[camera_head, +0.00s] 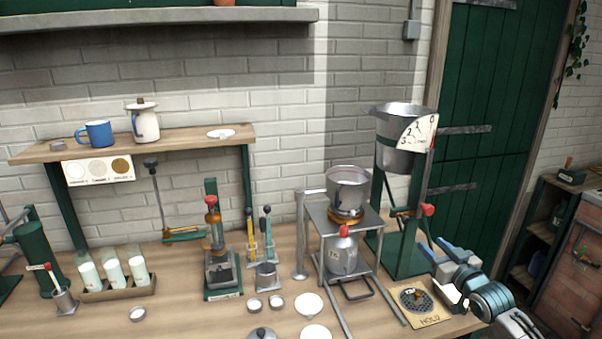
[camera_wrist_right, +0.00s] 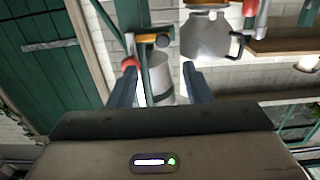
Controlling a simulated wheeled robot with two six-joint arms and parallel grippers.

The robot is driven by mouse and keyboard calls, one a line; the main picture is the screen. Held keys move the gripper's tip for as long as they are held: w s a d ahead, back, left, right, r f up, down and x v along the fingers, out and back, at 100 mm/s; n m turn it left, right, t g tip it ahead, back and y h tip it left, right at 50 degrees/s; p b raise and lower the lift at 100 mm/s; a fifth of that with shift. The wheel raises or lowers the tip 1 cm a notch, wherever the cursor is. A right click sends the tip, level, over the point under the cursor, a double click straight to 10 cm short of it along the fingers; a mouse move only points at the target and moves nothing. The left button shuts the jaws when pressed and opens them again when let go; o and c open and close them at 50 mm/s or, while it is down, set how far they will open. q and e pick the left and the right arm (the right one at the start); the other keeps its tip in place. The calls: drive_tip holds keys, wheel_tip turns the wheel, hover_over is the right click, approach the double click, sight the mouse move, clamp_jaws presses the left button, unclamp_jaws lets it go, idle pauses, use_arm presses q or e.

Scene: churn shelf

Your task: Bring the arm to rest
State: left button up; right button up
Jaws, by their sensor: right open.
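My right gripper (camera_head: 437,268) is at the right end of the workbench, beside the plate marked HOLD (camera_head: 433,319) and the green stand of the tall metal hopper (camera_head: 398,158). Its blue-grey fingers are apart and hold nothing that I can see. In the right wrist view my right gripper (camera_wrist_right: 160,86) shows two dark fingers spread apart. A grey cylindrical vessel (camera_wrist_right: 160,82) shows behind the gap between them. My left gripper is not in view.
A metal stand (camera_head: 322,216) with a pot and a can is left of the hopper. Small tools, lids (camera_head: 308,304) and a rack of white-filled glasses (camera_head: 118,291) cover the bench. A green door (camera_head: 485,120) and a side shelf (camera_head: 540,225) are at the right.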

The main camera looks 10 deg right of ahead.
drive_tip(key=s+a+f+n+g, duration=0.1)
drive_tip(key=s+a+f+g, duration=0.6)
drive_tip(key=s+a+f, duration=0.75)
drive_tip(key=s+a+f+g+h, duration=0.1)
drive_tip(key=s+a+f+g, duration=0.15)
drive_tip(key=s, duration=0.55)
drive_tip(key=s+a+f+g, duration=0.1)
drive_tip(key=s+f+g, duration=0.15)
drive_tip(key=s, duration=0.65)
drive_tip(key=s+a+f+g+h, duration=0.1)
drive_tip(key=s+g, duration=0.2)
drive_tip(key=s, duration=0.5)
wheel_tip(320, 180, down, 31)
drive_tip(key=d+m+b, duration=0.1)
drive_tip(key=d+b, duration=0.1)
drive_tip(key=d, duration=0.1)
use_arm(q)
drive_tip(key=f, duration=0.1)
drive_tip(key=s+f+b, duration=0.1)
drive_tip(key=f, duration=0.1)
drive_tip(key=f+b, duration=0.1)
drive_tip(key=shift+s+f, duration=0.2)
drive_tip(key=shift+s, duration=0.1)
use_arm(e)
drive_tip(key=s+d+f+g, duration=0.1)
drive_tip(key=s+f, duration=1.7)
drive_tip(key=f, duration=0.4)
drive_tip(key=shift+s+f+g, duration=0.3)
drive_tip(key=shift+s+g, duration=0.1)
